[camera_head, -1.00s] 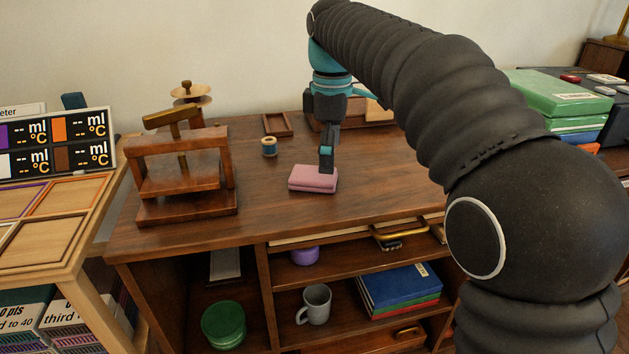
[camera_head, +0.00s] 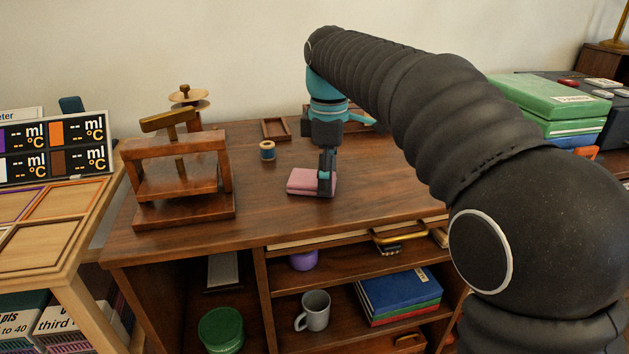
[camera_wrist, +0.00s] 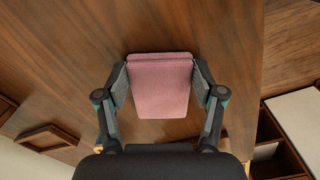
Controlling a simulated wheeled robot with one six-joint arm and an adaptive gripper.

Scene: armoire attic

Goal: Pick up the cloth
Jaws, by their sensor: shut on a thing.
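The cloth (camera_head: 304,181) is a pink, folded pad on the wooden desk top, right of the wooden press. My gripper (camera_head: 326,183) reaches down onto it from above, at its right part in the head view. In the wrist view the cloth (camera_wrist: 159,88) lies between the two fingers of my gripper (camera_wrist: 160,88), which press on its left and right sides. My gripper is shut on it. The cloth appears to rest on the desk still; I cannot tell any gap beneath it.
A wooden press (camera_head: 180,180) stands at the left of the desk (camera_head: 380,190). A blue thread spool (camera_head: 267,151) and a small wooden tray (camera_head: 276,129) are behind the cloth. Green boxes (camera_head: 545,105) are at the right. Shelves below hold a grey mug (camera_head: 316,308) and books (camera_head: 398,290).

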